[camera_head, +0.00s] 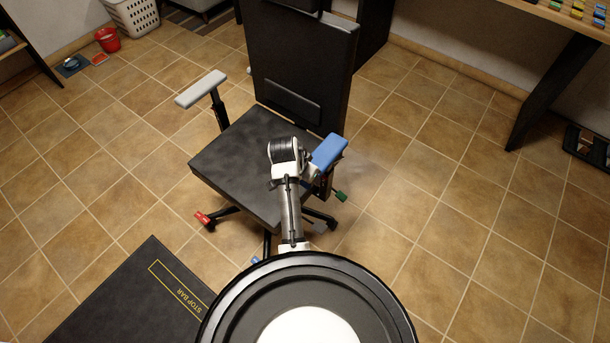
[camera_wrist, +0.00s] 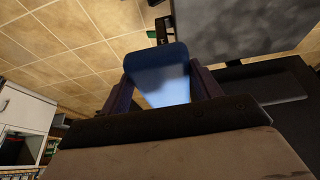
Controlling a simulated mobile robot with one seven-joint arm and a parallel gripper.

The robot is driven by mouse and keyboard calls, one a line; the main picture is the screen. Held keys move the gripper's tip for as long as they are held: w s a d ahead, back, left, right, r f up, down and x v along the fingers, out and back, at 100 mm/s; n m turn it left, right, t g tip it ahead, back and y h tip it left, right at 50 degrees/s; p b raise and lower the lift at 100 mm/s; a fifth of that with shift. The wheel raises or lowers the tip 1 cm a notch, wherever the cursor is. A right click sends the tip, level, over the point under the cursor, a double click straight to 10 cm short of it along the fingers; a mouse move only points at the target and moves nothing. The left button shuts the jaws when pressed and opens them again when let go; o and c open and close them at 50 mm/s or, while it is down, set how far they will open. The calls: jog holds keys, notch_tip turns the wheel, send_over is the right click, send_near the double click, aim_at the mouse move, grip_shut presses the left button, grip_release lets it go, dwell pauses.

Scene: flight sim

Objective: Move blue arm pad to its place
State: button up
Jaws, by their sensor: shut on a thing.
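The blue arm pad (camera_head: 329,152) is at the right side of the black office chair, beside the seat (camera_head: 235,155). My gripper (camera_wrist: 160,85) is shut on the blue arm pad, which shows between the two dark fingers in the wrist view (camera_wrist: 158,68). In the head view my wrist hides the fingers. A dark upright part (camera_head: 325,187) with a green piece (camera_head: 341,196) shows below the pad. I cannot tell whether the pad touches it. The left armrest carries a light grey pad (camera_head: 201,89).
The chair's tall backrest (camera_head: 305,55) rises behind the seat. A dark mat (camera_head: 120,300) marked STOP BAR lies at front left. A table (camera_head: 560,60) stands at far right. A red bucket (camera_head: 108,39) and white basket (camera_head: 132,15) are at back left. Tiled floor right of the chair is clear.

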jog(key=shift+w+r, duration=0.15)
jog(key=shift+r, duration=0.1)
jog(key=o, duration=1.3)
jog(key=shift+r, duration=0.1)
jog(key=shift+o, duration=0.5)
jog(key=p+v, duration=0.1)
jog(key=v, duration=1.2)
jog(key=shift+s+r, duration=0.25)
jog(key=shift+s, duration=0.05)
